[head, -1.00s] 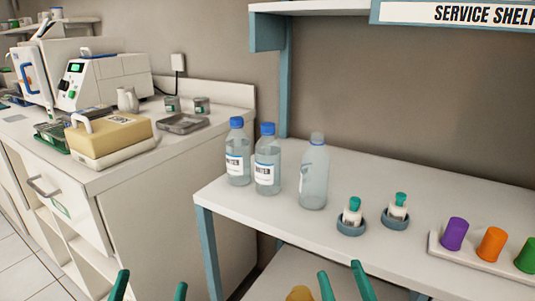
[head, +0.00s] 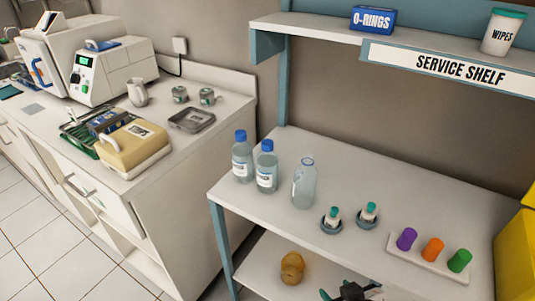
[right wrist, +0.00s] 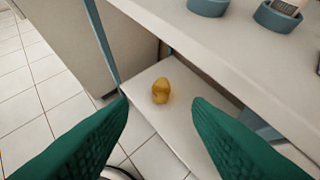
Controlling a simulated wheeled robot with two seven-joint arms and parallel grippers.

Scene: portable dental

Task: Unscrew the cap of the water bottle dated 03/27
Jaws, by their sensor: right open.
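Two clear water bottles with blue caps and white labels stand upright on the white shelf top: the left bottle (head: 242,160) and the right bottle (head: 266,168). Their label print is too small to read, so I cannot tell which is dated 03/27. Both blue caps, left (head: 240,136) and right (head: 266,145), are on. My right gripper (head: 350,293) is at the bottom edge of the head view, in front of and below the bottles. In the right wrist view its green fingers (right wrist: 161,99) are wide apart and empty. My left gripper is out of view.
A clear bottle-like container (head: 304,185) without a blue cap stands right of the bottles. Beyond are two small teal-topped bottles (head: 332,217) (head: 369,213) in round holders and a rack (head: 433,266) of coloured pieces. A yellow-brown object (head: 292,267) lies on the lower shelf.

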